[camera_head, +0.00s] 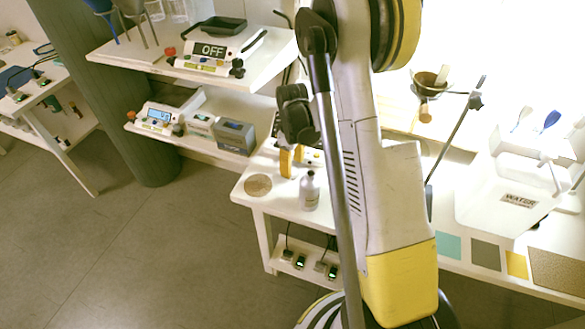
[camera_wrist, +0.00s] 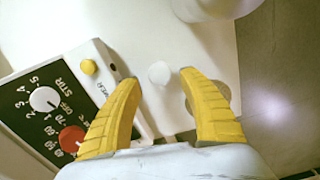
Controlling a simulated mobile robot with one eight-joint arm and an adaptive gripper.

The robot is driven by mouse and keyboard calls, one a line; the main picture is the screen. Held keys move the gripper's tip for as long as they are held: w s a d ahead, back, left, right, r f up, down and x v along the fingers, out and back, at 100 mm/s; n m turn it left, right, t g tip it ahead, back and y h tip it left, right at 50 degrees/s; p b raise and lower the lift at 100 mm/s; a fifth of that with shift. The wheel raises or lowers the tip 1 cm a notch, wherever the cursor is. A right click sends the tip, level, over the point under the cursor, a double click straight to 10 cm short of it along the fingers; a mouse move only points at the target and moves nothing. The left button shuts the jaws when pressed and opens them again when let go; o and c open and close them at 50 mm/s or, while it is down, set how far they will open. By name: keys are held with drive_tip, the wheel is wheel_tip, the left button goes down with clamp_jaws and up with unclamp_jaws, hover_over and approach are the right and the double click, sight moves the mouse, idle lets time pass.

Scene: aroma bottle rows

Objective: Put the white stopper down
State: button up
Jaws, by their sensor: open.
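The white stopper (camera_wrist: 160,73) shows in the wrist view as a small pale round thing on the white table top (camera_wrist: 100,22). It lies just beyond and between the yellow fingertips of my gripper (camera_wrist: 158,78), with a gap on each side. My gripper is open and empty. In the head view my gripper (camera_head: 292,160) points down over the table, behind a grey bottle (camera_head: 309,190); I cannot make out the stopper there. The bottle's pale rounded part (camera_wrist: 208,6) shows at the top of the wrist view.
A stirrer hotplate (camera_wrist: 50,105) with red and white knobs is close to my left finger. A round cork mat (camera_head: 257,185) lies near the table's left edge, partly behind my right finger in the wrist view (camera_wrist: 222,90). A shelf of instruments (camera_head: 190,68) stands behind left.

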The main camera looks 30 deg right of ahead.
wheel_tip(320, 180, up, 10)
drive_tip(key=f+p, duration=0.1)
drive_tip(key=p, duration=0.2)
wheel_tip(320, 180, up, 10)
drive_tip(key=r+m+t, duration=0.1)
drive_tip(key=t, duration=0.1)
hover_over(292, 171)
drive_tip(key=s+a, duration=0.4)
drive_tip(key=a, duration=0.1)
drive_tip(key=s+a+r+m+t, duration=0.2)
drive_tip(key=s+a+r, duration=0.2)
drive_tip(key=s, duration=0.3)
drive_tip(key=s+a+r+m+t, duration=0.2)
drive_tip(key=s+a+r+t, duration=0.1)
drive_tip(key=s+a, duration=0.3)
drive_tip(key=shift+s+r+m, duration=0.3)
drive_tip(key=shift+s+r, duration=0.25)
drive_tip(key=shift+s, duration=0.05)
